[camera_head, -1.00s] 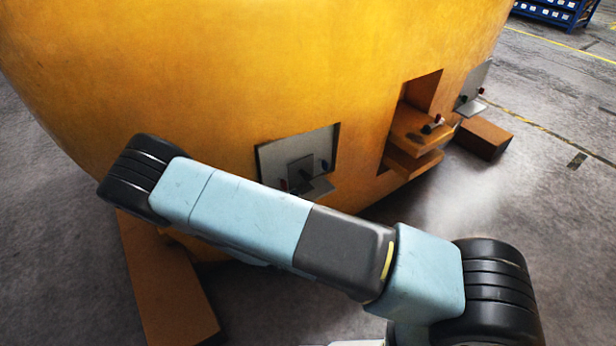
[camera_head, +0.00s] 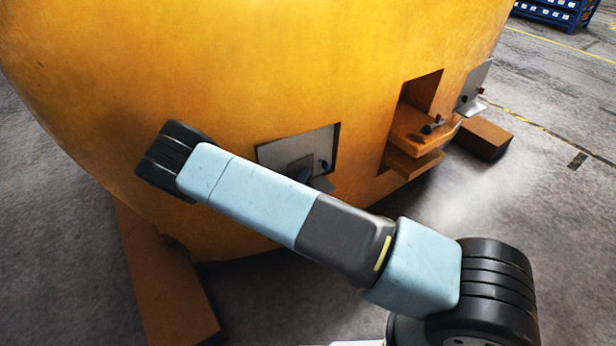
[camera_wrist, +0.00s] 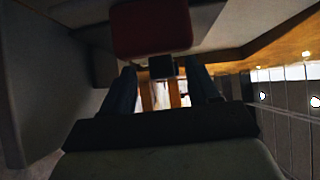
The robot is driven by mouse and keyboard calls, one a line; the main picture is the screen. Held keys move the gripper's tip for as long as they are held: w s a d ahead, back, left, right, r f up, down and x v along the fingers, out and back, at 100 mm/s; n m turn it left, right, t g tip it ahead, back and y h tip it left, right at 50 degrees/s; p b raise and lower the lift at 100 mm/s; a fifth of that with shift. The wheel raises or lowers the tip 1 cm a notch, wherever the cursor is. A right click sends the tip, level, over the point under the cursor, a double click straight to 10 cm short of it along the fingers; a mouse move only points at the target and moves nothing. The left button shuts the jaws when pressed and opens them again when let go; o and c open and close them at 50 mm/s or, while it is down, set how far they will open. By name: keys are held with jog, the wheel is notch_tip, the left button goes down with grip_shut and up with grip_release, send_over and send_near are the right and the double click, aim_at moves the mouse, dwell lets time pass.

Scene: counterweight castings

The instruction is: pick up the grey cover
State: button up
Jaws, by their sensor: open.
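A grey plate (camera_head: 322,146) sits in a square opening in the big yellow casting, with a smaller grey bracket and a dark knob on it. A second grey plate (camera_head: 475,85) stands at the casting's right side. I cannot tell which of them is the grey cover. My gripper (camera_wrist: 161,88) is open in the wrist view, a dark finger on each side. A red block (camera_wrist: 150,29) and a small dark block (camera_wrist: 161,66) are close ahead, the dark one near the gap between the fingertips. Contact cannot be told. In the head view my arm hides the gripper.
The yellow casting (camera_head: 250,70) fills the middle and rests on brown blocks (camera_head: 165,285). An open recess with a ledge (camera_head: 412,125) lies right of the nearer plate. Grey floor is free at the right. A blue rack (camera_head: 550,12) stands far back.

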jog(key=x, duration=0.3)
jog(key=shift+d, duration=0.15)
jog(key=shift+c, duration=0.3)
grip_shut()
